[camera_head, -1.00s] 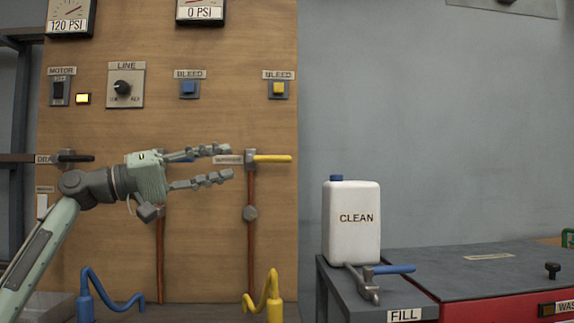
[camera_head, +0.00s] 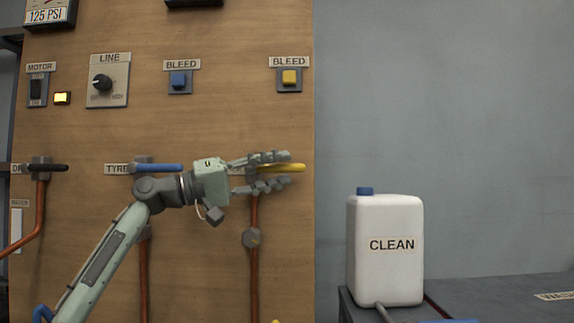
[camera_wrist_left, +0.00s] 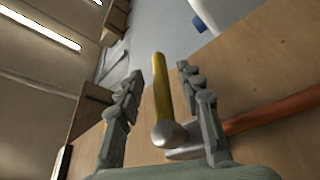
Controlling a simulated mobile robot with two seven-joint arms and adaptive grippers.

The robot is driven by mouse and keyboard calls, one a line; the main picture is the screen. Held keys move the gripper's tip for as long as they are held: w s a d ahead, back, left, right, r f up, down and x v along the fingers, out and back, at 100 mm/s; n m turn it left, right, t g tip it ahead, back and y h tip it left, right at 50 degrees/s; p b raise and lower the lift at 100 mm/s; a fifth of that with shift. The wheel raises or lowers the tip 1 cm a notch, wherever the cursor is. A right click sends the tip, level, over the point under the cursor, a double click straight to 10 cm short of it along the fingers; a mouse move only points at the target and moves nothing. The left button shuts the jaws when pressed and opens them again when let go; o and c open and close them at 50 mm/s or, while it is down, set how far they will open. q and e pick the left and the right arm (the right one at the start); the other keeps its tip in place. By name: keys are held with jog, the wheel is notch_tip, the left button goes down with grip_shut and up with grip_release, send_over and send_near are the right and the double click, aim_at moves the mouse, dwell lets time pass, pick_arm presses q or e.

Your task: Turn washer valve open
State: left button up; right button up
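The valve with the yellow lever (camera_head: 296,168) is on the wooden panel, at the top of a copper pipe. Its lever lies level and points right. My left gripper (camera_head: 290,168) is open, with its fingers above and below the lever. In the left wrist view the yellow lever (camera_wrist_left: 161,88) runs between the two open fingers (camera_wrist_left: 158,90), with a gap on each side. The valve's label is mostly hidden behind my gripper, so I cannot read it. My right gripper is in neither view.
A blue-lever valve (camera_head: 160,168) and a black-lever valve (camera_head: 48,168) sit left on the panel. Above are bleed buttons, a line knob (camera_head: 102,83) and a lit yellow lamp (camera_head: 62,98). A white CLEAN jug (camera_head: 385,265) stands at right on a grey bench (camera_head: 500,290).

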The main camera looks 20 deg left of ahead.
pick_arm(q)
jog(key=shift+x, duration=1.15)
grip_shut()
